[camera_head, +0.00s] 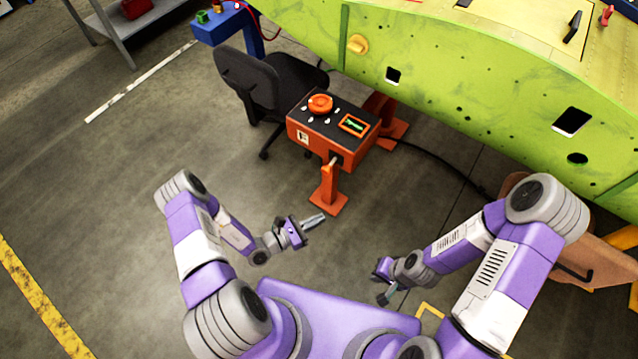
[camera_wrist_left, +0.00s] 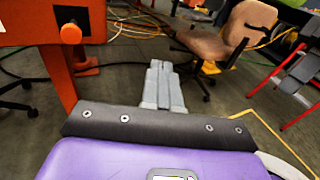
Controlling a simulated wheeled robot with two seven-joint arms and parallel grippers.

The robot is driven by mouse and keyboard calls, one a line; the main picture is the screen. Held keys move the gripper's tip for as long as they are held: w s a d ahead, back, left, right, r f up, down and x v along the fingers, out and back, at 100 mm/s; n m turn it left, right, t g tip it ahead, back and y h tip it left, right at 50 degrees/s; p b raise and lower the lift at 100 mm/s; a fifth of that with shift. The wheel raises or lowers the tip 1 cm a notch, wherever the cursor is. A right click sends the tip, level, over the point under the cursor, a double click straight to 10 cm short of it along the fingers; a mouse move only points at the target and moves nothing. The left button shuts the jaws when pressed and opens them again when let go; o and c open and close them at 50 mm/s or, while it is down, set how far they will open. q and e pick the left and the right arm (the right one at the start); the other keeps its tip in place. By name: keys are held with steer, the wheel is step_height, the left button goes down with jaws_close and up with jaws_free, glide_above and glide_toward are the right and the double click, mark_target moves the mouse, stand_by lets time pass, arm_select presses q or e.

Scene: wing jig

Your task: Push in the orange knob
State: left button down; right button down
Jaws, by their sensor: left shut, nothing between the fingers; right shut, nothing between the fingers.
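An orange box (camera_head: 310,142) with a black top stands on an orange post near the picture's middle. A round orange knob (camera_head: 320,104) sits on its top. My right gripper (camera_head: 384,298) is shut and empty, low near my body.
A black chair (camera_head: 262,80) stands behind the box. A brown chair (camera_wrist_left: 225,45) shows in the left wrist view. The floor at left is clear.

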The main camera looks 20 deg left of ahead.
arm_select(q)
steer(key=w+a+f+n+t+y, duration=0.35)
steer(key=a+y, duration=0.25)
steer(key=a, duration=0.2)
steer(key=n+b, duration=0.1)
steer(key=b, duration=0.4)
glide_toward(324, 173)
steer(key=shift+t, duration=0.45)
steer(key=x, duration=0.6)
steer(key=shift+w+d+f, duration=0.15)
steer(key=shift+w+d, duration=0.1)
steer(key=shift+w, duration=0.1)
